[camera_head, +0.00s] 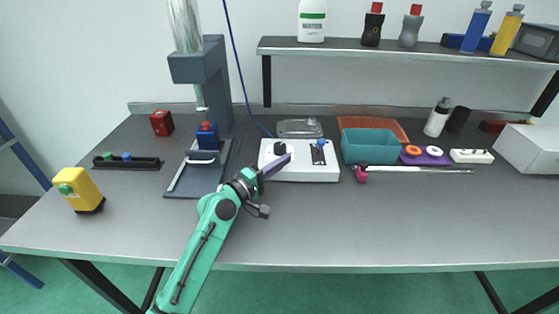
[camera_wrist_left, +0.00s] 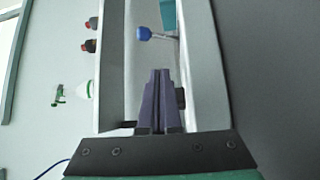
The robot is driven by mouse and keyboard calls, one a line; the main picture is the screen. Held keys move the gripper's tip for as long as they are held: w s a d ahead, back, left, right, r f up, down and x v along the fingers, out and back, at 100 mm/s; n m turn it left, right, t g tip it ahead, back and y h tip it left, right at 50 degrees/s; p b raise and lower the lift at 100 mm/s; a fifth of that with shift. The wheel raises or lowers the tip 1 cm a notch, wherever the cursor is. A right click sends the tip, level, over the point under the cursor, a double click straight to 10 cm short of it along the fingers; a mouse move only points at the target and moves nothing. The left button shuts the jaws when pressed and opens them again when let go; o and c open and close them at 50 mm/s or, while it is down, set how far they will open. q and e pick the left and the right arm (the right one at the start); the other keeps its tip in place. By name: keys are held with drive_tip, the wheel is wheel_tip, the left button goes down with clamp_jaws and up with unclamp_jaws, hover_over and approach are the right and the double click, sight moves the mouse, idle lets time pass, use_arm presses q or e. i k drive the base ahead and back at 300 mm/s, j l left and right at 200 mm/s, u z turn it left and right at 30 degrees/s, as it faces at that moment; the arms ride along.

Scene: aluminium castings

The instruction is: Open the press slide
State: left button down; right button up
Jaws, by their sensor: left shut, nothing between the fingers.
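A white box (camera_head: 300,172) stands mid-table, with a black knob (camera_head: 280,148) at its left and a blue-tipped lever (camera_head: 321,142) at its right. The blue tip on its rod also shows in the left wrist view (camera_wrist_left: 145,33). A blue-grey press-like stand (camera_head: 215,85) rises left of the box; I cannot tell which part is the press slide. My left gripper (camera_head: 288,158) has purple fingers and is shut and empty, in front of the box near the black knob. Its fingers also show in the left wrist view (camera_wrist_left: 160,72). Contact cannot be told.
A teal bin (camera_head: 369,148) stands right of the box, with a thin rod (camera_head: 420,169) with a pink end in front of it. A yellow block (camera_head: 80,189) and a black rail (camera_head: 130,164) are at left. A shelf (camera_head: 400,46) with bottles hangs above. The table's front right is clear.

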sight(196, 157)
drive_tip(key=k, duration=1)
